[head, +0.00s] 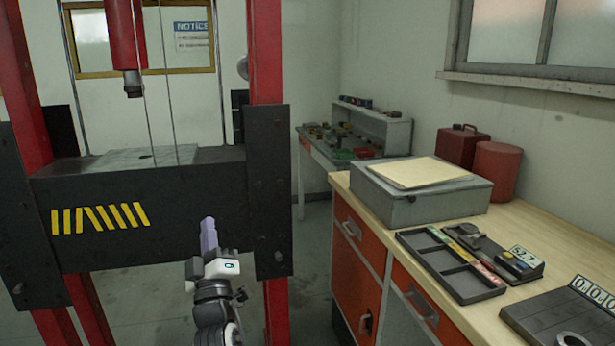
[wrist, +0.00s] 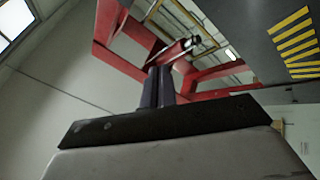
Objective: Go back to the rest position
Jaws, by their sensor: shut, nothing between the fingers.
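My gripper (head: 209,232) is in the lower middle of the head view, with its purple-grey fingers pointing up and away. It is in front of the black crossbeam of a red and black press (head: 150,195). The fingers are together and hold nothing. In the wrist view my gripper (wrist: 158,75) shows as two dark fingers side by side, with red press beams (wrist: 120,50) behind them. I see no gate valve that I can make out in either view.
A workbench (head: 345,225) with orange drawers stands at the right. It carries a grey metal box (head: 420,195), a dark divided tray (head: 450,268) and a red canister (head: 497,170). A cluttered side table (head: 330,150) stands at the back. Floor shows between press and workbench.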

